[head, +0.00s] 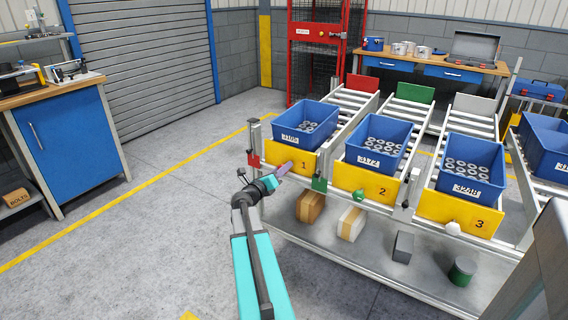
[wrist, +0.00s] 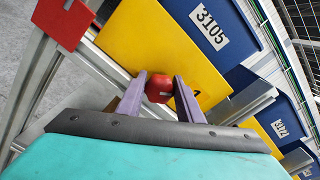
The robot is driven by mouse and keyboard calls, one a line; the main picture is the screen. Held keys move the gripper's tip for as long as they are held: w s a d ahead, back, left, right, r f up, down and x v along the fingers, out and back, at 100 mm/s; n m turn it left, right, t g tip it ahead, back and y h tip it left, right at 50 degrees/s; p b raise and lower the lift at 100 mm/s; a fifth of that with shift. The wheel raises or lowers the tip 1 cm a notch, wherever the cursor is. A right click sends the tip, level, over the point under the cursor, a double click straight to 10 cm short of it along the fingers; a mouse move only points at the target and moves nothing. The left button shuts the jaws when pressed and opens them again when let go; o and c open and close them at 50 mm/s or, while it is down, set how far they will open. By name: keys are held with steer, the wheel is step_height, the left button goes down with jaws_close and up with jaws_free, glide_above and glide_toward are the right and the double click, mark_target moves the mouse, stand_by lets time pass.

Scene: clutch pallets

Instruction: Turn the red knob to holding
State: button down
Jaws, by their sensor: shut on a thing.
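The red knob (wrist: 159,87) is round with a short pale mark on its face. It is on the yellow panel (wrist: 150,40) at the front of lane 1. My gripper (wrist: 161,94) is shut on the red knob, one purple finger on each side. In the head view my gripper (head: 283,171) reaches the lower left part of the yellow panel numbered 1 (head: 310,172) and largely hides the knob. No lettering for the knob's positions can be read.
A red plate (head: 253,160) is left of panel 1 and a green plate (head: 319,184) right of it. A green knob (head: 358,195) and a white knob (head: 453,228) are on panels 2 and 3. Blue bins stand behind the panels. The floor at left is clear.

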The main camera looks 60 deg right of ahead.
steer(key=shift+s+f, duration=0.15)
steer(key=shift+s, duration=0.05)
stand_by(0.4)
steer(key=c, duration=1.2)
jaws_free()
steer(key=shift+a, duration=0.1)
steer(key=shift+w, duration=0.2)
steer(key=a+p, duration=0.1)
steer(key=a, duration=0.7)
steer(key=shift+p, duration=0.3)
